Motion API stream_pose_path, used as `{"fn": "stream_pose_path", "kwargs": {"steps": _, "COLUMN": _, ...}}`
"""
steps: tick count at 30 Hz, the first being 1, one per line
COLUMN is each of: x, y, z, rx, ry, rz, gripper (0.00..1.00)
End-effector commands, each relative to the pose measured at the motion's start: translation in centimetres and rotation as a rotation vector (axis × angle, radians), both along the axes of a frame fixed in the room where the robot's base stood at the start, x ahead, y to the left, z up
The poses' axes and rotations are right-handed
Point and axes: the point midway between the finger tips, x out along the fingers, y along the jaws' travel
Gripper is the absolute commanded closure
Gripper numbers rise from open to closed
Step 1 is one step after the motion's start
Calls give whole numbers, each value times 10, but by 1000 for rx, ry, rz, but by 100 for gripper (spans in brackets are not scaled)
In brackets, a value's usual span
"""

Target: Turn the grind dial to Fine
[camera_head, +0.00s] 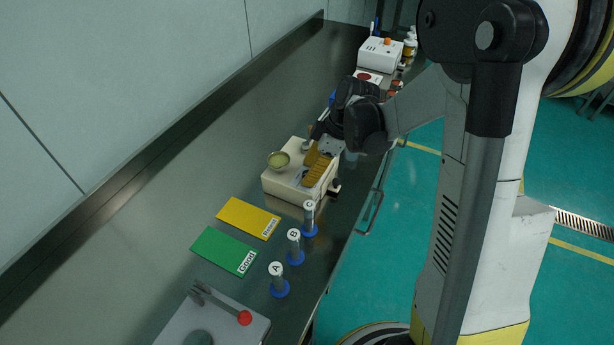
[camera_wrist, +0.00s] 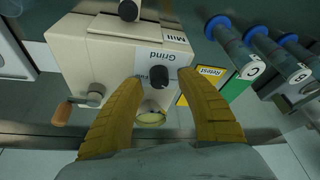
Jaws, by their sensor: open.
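The mill is a cream box (camera_head: 283,187) on the steel bench in the head view, and it fills the upper left of the wrist view (camera_wrist: 75,45). The wrist view shows its "Grind" label upside down and the black grind dial (camera_wrist: 158,77) just below that. In the head view my gripper (camera_head: 317,168) is over the mill and hides the dial.
A yellowish cup (camera_wrist: 150,119) sits at the mill; a crank handle (camera_wrist: 62,113) sticks out from it. Tubes A (camera_head: 278,280), B (camera_head: 294,247) and C (camera_head: 309,218) stand in blue bases nearby. Yellow (camera_head: 248,217) and green (camera_head: 223,250) mats lie beside them. A white device (camera_head: 380,54) stands farther back.

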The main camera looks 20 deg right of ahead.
Motion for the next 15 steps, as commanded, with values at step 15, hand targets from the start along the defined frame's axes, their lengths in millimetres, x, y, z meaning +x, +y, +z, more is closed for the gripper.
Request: {"fn": "stream_pose_path", "kwargs": {"steps": 15, "x": 2, "y": 5, "z": -12, "rx": 0, "ry": 0, "rz": -1, "gripper": 78}}
